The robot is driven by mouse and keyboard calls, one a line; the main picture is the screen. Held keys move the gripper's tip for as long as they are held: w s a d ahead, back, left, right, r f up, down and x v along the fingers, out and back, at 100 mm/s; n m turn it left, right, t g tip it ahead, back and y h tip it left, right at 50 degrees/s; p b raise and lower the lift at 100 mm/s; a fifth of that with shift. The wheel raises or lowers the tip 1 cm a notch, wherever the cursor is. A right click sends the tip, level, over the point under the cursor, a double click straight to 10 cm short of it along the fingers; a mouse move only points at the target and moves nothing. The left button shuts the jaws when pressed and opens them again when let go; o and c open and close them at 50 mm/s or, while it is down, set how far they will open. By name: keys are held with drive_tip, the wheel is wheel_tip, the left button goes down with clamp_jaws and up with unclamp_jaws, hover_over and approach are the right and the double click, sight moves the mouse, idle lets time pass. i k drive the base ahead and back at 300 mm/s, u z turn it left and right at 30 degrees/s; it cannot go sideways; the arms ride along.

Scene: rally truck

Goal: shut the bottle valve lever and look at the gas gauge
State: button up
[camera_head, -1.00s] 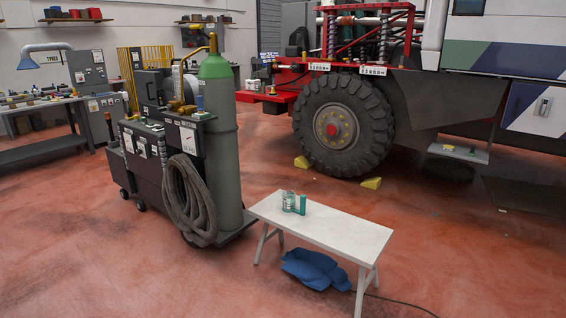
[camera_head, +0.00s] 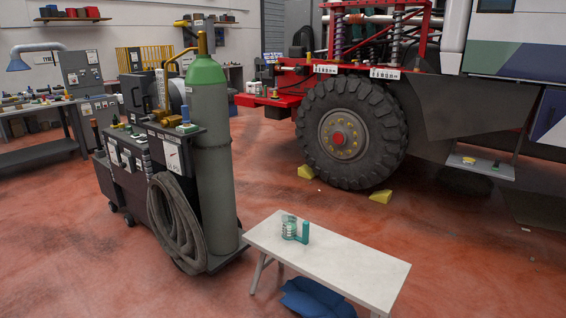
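A brass-coloured pipe (camera_head: 180,55) curves from the valve down to the left. A round grey-rimmed part (camera_head: 177,92), partly behind the bottle, may be a gauge, but I cannot tell or read it. My gripper is not in view.
The cart (camera_head: 127,180) carries a coiled grey hose (camera_head: 175,225). A white bench (camera_head: 335,262) with small teal items (camera_head: 295,229) stands in front to the right. A blue heap (camera_head: 310,298) lies under it. A truck wheel (camera_head: 350,135) with yellow chocks stands behind. Red floor is clear at front left.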

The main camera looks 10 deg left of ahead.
sight(183, 24)
drive_tip(key=u, duration=0.2)
drive_tip(key=i, duration=1)
drive_tip(key=u, duration=0.65)
drive_tip(key=i, duration=0.6)
drive_tip(key=u, duration=1.1)
drive_tip(key=i, duration=1)
drive_tip(key=u, duration=0.5)
